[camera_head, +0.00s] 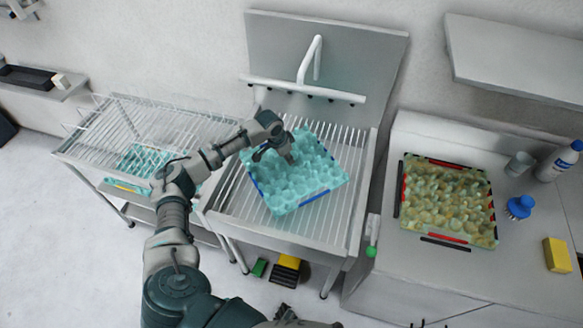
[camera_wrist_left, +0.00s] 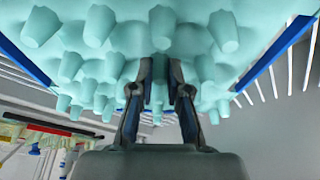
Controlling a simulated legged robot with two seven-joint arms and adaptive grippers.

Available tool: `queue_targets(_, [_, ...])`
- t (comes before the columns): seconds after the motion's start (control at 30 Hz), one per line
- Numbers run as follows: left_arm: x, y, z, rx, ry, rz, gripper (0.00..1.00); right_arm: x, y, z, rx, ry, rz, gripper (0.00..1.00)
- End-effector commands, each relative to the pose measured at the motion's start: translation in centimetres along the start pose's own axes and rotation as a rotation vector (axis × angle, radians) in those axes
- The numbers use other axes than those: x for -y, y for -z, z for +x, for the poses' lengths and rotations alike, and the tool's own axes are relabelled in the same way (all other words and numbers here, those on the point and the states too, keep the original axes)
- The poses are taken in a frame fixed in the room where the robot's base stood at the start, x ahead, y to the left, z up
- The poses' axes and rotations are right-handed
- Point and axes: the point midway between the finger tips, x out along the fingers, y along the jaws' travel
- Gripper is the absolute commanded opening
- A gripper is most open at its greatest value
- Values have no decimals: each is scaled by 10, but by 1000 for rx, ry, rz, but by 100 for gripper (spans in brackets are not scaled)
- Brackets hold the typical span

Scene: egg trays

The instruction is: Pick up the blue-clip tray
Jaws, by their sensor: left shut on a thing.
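The blue-clip tray (camera_head: 322,192) is a pale turquoise egg tray with blue clips on its edges. It lies tilted across the slatted rack of the sink in the middle of the head view. My left gripper (camera_head: 286,152) is at the tray's upper part, shut on it. In the left wrist view the turquoise tray (camera_wrist_left: 95,65) fills the top, with blue clips (camera_wrist_left: 270,52) on both sides. The two fingers of my left gripper (camera_wrist_left: 160,85) pinch a part of it. Whether the tray is lifted off the rack is unclear.
A red- and black-clip tray of yellowish eggs (camera_head: 402,200) lies on the right counter. A blue brush (camera_head: 520,207), yellow sponge (camera_head: 557,255), glass (camera_head: 519,164) and bottle (camera_head: 560,162) are beside it. A wire rack (camera_head: 95,150) is left; a white tap (camera_head: 311,62) stands behind.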

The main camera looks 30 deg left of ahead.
Motion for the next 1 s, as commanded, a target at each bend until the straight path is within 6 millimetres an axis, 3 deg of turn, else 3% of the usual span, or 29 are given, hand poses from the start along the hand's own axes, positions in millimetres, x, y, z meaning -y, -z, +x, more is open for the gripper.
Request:
queue_targets(0.27, [1, 3, -9, -4, 0, -1, 0, -1, 0, 0, 0, -1, 0, 0])
queue_targets(0.47, [1, 11, -35, -5, 1, -1, 0, -1, 0, 0, -1, -1, 0, 0])
queue_targets(1.0, [-100, -68, -70, 1, 1, 2, 0, 2, -3, 0, 4, 3, 0, 0])
